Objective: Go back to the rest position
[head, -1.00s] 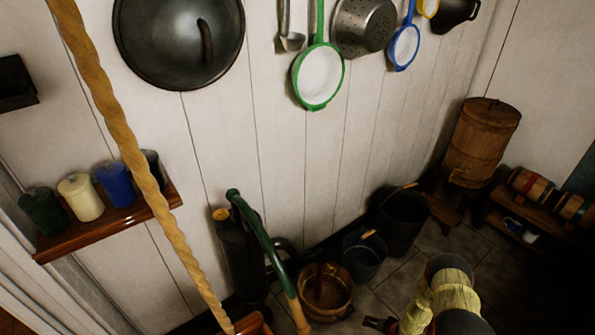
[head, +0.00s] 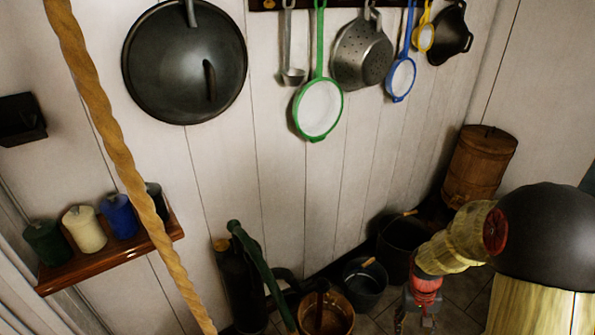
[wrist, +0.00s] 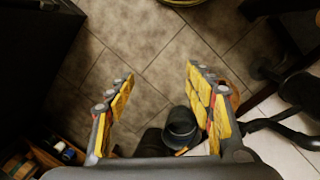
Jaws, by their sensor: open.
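My gripper (head: 421,312) shows at the lower right of the head view, below my yellow arm links, and is partly cut off by the bottom edge. In the wrist view my gripper (wrist: 158,78) has its two yellow-padded fingers spread wide apart. Nothing is between them but a view of the tiled floor (wrist: 150,45) and buckets further down. The gripper is empty and touches nothing that I can see.
Pans and strainers, such as a green-rimmed strainer (head: 318,108), hang on the wall. Below stand a black bucket (head: 397,238), a dark pail (head: 365,285) and a wooden bucket (head: 326,313). A wooden barrel (head: 480,165) is in the corner. A shelf (head: 110,252) holds several canisters.

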